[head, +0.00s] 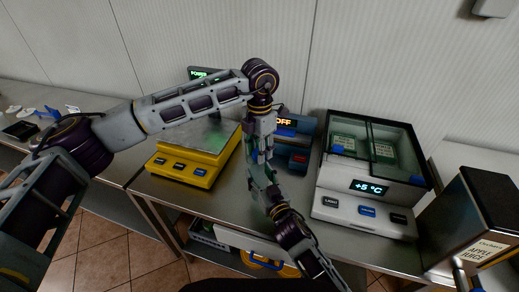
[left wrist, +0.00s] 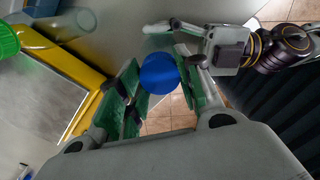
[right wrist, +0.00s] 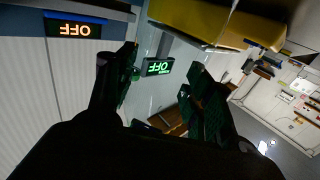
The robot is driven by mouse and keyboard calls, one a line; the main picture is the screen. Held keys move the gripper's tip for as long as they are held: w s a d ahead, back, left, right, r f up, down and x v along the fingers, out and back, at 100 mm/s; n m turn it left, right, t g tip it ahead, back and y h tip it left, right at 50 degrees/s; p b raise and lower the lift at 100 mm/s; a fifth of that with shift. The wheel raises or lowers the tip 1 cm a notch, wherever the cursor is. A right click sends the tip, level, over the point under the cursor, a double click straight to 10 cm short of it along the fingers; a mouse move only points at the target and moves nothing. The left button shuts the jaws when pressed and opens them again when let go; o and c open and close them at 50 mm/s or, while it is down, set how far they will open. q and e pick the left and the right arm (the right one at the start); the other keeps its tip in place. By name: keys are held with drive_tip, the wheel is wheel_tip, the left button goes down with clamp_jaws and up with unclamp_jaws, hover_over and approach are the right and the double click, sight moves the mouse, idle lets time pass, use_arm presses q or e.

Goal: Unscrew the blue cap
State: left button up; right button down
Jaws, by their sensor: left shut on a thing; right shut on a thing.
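The blue cap (left wrist: 160,73) shows from above in the left wrist view, between the green pads of my left gripper (left wrist: 160,82), which is shut on it. In the head view my left gripper (head: 261,146) points down from above, and my right gripper (head: 266,180) comes up from below, just under it. My right gripper also shows in the right wrist view (right wrist: 164,92); it is shut on the bottle under the cap. The bottle body is mostly hidden by the cap and the fingers.
A yellow scale (head: 182,167) stands left on the metal counter. A blue device (head: 305,127) reading OFF is behind my grippers. A chilled case (head: 365,217) and a dark juice box (head: 476,220) are right. A green-capped clear bottle (left wrist: 48,42) is near the scale.

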use_arm(q)
drive_tip(key=n, duration=0.5)
drive_tip(key=shift+n, duration=0.3)
drive_tip(key=n, duration=0.4)
drive_tip(key=shift+n, duration=0.4)
drive_tip(key=n, duration=0.4)
drive_tip(key=shift+r+n, duration=0.1)
drive_tip(key=shift+n, duration=0.2)
drive_tip(key=n, duration=0.5)
drive_tip(key=shift+r, duration=1.25)
idle(0.5)
drive_tip(key=shift+r, duration=1.85)
